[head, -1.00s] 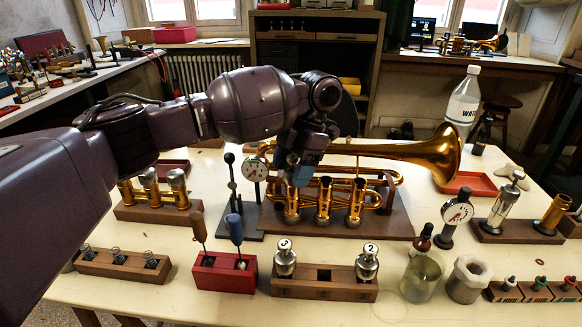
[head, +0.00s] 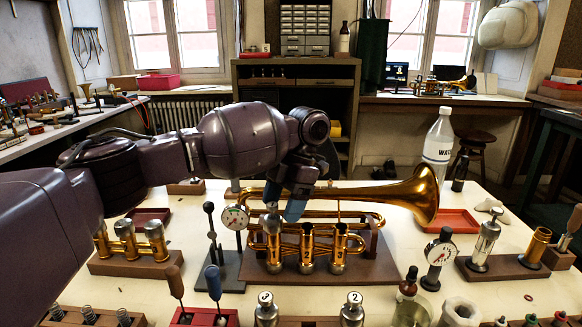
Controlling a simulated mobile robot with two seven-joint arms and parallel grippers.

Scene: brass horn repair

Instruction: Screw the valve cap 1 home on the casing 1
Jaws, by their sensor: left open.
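The brass trumpet (head: 400,205) lies on its wooden stand in the middle of the table. Its three valve casings stand upright in a row. Casing 1 (head: 274,256) is the leftmost, with a silver valve cap 1 (head: 270,222) on top; whether it is fully seated I cannot tell. The tops of the other two casings look open. My left gripper (head: 293,211) is open, with its bluish fingers just right of and behind the cap. The view does not show clearly whether a finger touches the cap. My right gripper is not in view.
A dial gauge (head: 235,218) stands close left of casing 1. Numbered valves (head: 352,308) stand in a front block. Screwdrivers (head: 213,283) stand at front left. A water bottle (head: 438,145) and red tray (head: 452,221) are behind right.

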